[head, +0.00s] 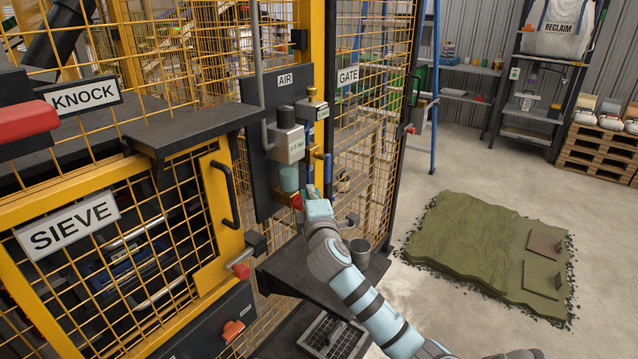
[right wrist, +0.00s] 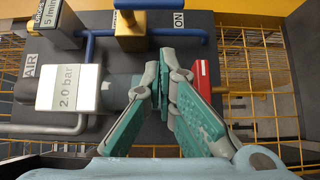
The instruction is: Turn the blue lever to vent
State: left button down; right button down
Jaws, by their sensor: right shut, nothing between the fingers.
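The blue lever (head: 327,168) hangs down from a brass valve body on the dark AIR panel (head: 262,195). In the right wrist view the blue lever (right wrist: 182,33) lies crosswise from the brass block (right wrist: 131,38), beside the ON label (right wrist: 179,20). My right gripper (head: 309,190) is just below and left of the lever in the head view. In the wrist view my right gripper (right wrist: 164,72) is shut and empty, with its tips a little short of the lever. I cannot tell if they touch anything. No VENT label is readable. My left gripper is out of view.
A white 2.0 bar gauge box (head: 289,146) and a red part (right wrist: 201,78) flank the fingers. Yellow mesh (head: 363,135) stands right of the panel. Turf (head: 470,245) lies on the open floor.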

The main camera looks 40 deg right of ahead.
jog(key=w+d, duration=0.3)
jog(key=d, duration=0.2)
jog(key=shift+w+d, duration=0.15)
jog(key=shift+d, duration=0.05)
